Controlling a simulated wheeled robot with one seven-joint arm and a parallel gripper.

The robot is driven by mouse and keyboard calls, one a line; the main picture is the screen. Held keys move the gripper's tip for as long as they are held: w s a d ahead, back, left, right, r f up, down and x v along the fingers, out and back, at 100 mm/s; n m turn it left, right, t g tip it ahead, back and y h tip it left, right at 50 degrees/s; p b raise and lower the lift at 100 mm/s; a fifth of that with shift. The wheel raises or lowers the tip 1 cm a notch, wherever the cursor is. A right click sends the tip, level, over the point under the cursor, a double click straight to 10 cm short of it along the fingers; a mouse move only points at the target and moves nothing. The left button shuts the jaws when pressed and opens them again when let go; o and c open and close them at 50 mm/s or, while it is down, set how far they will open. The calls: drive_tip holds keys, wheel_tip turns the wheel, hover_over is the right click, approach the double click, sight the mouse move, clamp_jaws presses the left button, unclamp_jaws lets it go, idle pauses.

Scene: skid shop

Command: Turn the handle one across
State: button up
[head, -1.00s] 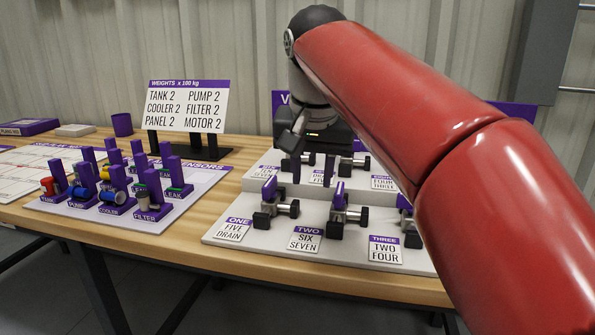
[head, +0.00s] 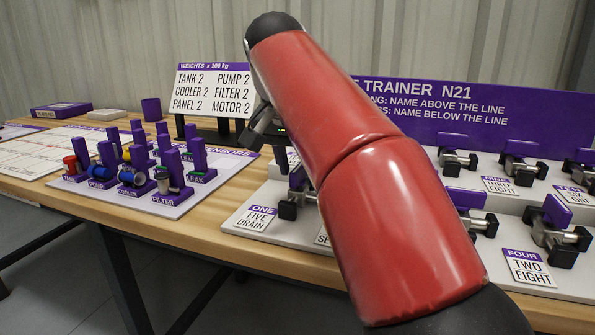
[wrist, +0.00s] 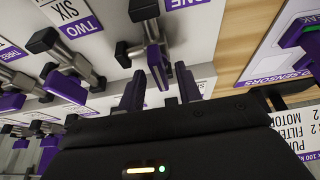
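Valve one stands above its ONE / FIVE DRAIN label (head: 256,218) in the head view. Its black end (head: 287,210) shows, and my arm hides part of it. In the wrist view its purple handle (wrist: 157,72) points toward my gripper (wrist: 160,90). The two fingers are apart, one on each side of the handle's end in the picture. I cannot tell whether they touch it or how deep it sits between them.
Valve two (wrist: 70,65) stands close beside valve one in the wrist view. More valves, such as the one above label four (head: 552,232), fill the stepped white board. The sensors board (head: 178,205) with upright purple holders lies to the left, with a weights sign (head: 203,97) behind.

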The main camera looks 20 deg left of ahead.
drive_tip(key=shift+w+f, duration=0.1)
drive_tip(key=shift+f, duration=0.05)
drive_tip(key=shift+c, duration=0.4)
clamp_jaws()
drive_tip(key=shift+n, duration=0.3)
drive_tip(key=n+p, duration=0.1)
drive_tip(key=n+y, duration=0.1)
drive_tip(key=n, duration=0.1)
drive_tip(key=n+y+p, duration=0.1)
drive_tip(key=shift+d+r+n+p, duration=0.25)
drive_tip(key=shift+n+p, duration=0.05)
drive_tip(key=shift+p, duration=0.05)
drive_tip(key=n+p, duration=0.1)
drive_tip(key=n, duration=0.1)
drive_tip(key=n+g+y+p, duration=0.1)
drive_tip(key=n, duration=0.1)
drive_tip(key=shift+w+d+y+p, duration=0.1)
drive_tip(key=shift+w+y+p, duration=0.05)
drive_tip(key=shift+y+p, duration=0.2)
drive_tip(key=n, duration=0.2)
drive_tip(key=n+g+p, duration=0.1)
drive_tip(key=n, duration=0.1)
drive_tip(key=shift+w+f+g+y, duration=0.1)
drive_tip(key=shift+f+g+y, duration=0.05)
drive_tip(key=shift+g+y, duration=0.2)
drive_tip(key=shift+n+g+y, duration=0.3)
drive_tip(key=shift+n+g, duration=0.45)
drive_tip(key=shift+n, duration=1.55)
